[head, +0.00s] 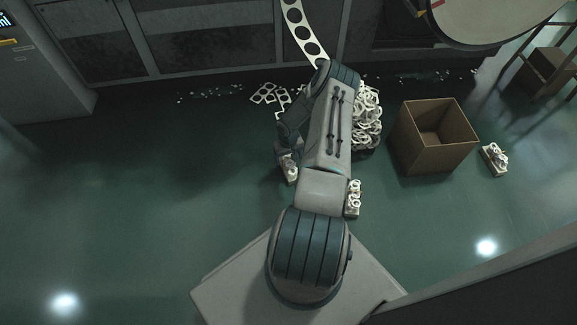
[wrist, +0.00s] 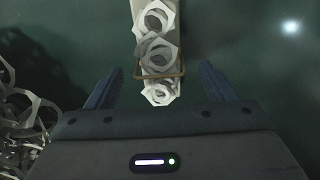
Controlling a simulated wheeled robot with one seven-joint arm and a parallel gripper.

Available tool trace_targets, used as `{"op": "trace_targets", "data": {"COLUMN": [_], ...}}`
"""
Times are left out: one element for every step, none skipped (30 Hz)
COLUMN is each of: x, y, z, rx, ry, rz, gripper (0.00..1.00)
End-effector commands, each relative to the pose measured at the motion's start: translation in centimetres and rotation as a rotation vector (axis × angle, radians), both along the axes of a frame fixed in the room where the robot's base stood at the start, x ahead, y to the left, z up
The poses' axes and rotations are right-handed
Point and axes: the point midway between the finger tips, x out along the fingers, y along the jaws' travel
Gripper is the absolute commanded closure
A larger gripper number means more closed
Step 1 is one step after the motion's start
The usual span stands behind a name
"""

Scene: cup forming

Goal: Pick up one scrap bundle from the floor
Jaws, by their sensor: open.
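A scrap bundle (head: 291,172) of pale ring-shaped offcuts, tied with a band, lies on the floor below my gripper (head: 287,156). In the wrist view the bundle (wrist: 157,48) runs from the top edge down between the two dark fingers of my gripper (wrist: 160,72). The fingers are apart, with a gap on each side of the bundle. My gripper is open and empty. A second bundle (head: 353,198) lies right of my forearm, partly hidden by it. A third bundle (head: 494,159) lies right of the cardboard box.
An open, apparently empty cardboard box (head: 460,158) stands right of my arm. A loose scrap heap (head: 367,122) lies between my arm and the box; scrap also shows at the wrist view's left (wrist: 22,120). Flat scraps (head: 268,94) lie behind. The left floor is clear.

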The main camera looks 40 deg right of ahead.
Motion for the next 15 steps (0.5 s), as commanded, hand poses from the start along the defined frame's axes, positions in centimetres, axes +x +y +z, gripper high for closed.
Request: {"op": "trace_targets", "data": {"x": [-0.1,0.0,0.0,0.0,0.0,0.0,0.0,0.0,0.0,0.0,0.0,0.0,0.0,0.0,0.0], "y": [0.0,0.0,-0.1,-0.1,-0.1,-0.1,-0.1,-0.1,-0.1,-0.1,-0.1,-0.1,-0.1,-0.1,-0.1], "z": [-1.4,-1.8,-2.3,-2.6,-3.1,-3.5,-3.7,-3.9,-4.0,-4.1,-4.1,-4.1,-4.1,-4.0,-4.0], "rx": [0.003,0.003,0.002,0.002,0.003,0.003,0.003,0.002,0.001,0.001,0.001,0.001,0.001,0.001,0.001], "ry": [0.001,0.001,0.000,0.000,0.001,0.001,0.001,0.002,0.002,0.002,0.002,0.002,0.002,0.002,0.002], "rz": [-0.003,-0.003,-0.002,-0.003,-0.003,-0.003,-0.003,-0.003,-0.002,-0.002,-0.001,-0.001,-0.001,-0.001,-0.001], "gripper": [0.24,0.24,0.24,0.24,0.24,0.24,0.24,0.24,0.24,0.24,0.24,0.24,0.24,0.24,0.24]}}
